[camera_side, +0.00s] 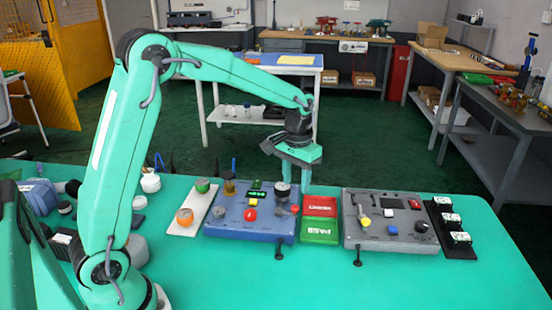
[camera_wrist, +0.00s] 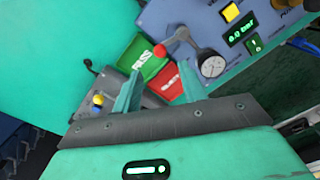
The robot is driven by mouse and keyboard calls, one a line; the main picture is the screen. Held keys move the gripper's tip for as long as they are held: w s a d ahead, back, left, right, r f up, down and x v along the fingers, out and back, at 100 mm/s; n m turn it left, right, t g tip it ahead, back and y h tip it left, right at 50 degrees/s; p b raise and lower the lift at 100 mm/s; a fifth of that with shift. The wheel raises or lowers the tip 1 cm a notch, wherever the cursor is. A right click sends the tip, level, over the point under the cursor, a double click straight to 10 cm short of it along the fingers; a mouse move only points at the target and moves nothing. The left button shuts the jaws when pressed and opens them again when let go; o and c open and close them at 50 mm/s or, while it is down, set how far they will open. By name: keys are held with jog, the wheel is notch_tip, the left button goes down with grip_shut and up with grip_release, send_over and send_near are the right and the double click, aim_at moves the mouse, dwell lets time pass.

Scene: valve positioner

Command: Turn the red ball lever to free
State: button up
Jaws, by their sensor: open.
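The red ball (camera_wrist: 160,50) sits on the end of a short grey lever on the blue valve panel (camera_wrist: 195,15). In the wrist view the lever points left and down from its pivot, toward the bins. The ball also shows in the side view (camera_side: 295,209) at the right edge of the blue panel (camera_side: 225,228). My gripper (camera_wrist: 160,85) is open and empty, with the ball beyond and roughly between its fingertips, apparently apart from them. In the side view my gripper (camera_side: 304,180) hangs above the right back of the blue panel. No readable "free" mark shows.
A green PASS bin (camera_side: 319,231) and a red REJECT bin (camera_side: 319,207) stand right of the panel. A grey panel (camera_side: 385,240) with a yellow lever is farther right. The front of the table is clear.

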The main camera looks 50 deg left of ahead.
aim_at(295, 207)
jog(key=shift+f, duration=0.1)
jog(key=shift+f, duration=3.85)
grip_shut()
